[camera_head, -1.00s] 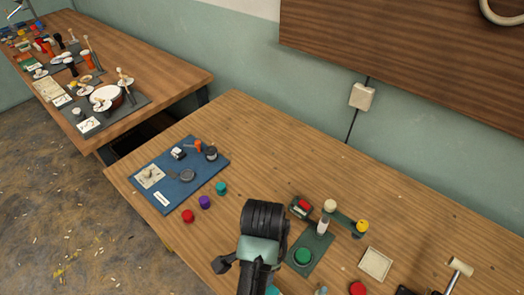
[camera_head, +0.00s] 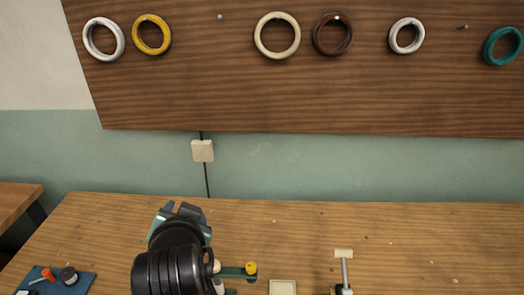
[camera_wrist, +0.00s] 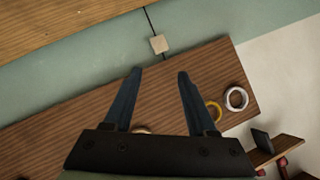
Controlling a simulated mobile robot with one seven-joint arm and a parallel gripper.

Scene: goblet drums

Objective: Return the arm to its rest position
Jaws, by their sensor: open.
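My arm reaches up from the bottom of the head view, over the near side of the wooden workbench (camera_head: 340,225). My gripper (camera_head: 182,209) is at its upper end, seen from behind, with the wall beyond it. In the wrist view my gripper (camera_wrist: 160,74) shows two dark blue fingers spread apart with nothing between them. The fingers point toward the wall and the wooden board (camera_wrist: 215,75). My arm hides part of the bench and some of the small items on it.
Several rings, such as a yellow ring (camera_head: 151,35), hang on the wooden board (camera_head: 220,90). A wall box (camera_head: 202,150) with a cable sits below. A blue mat (camera_head: 70,281), a yellow-topped item (camera_head: 251,268), a square tray (camera_head: 282,288) and a mallet (camera_head: 344,266) are on the bench.

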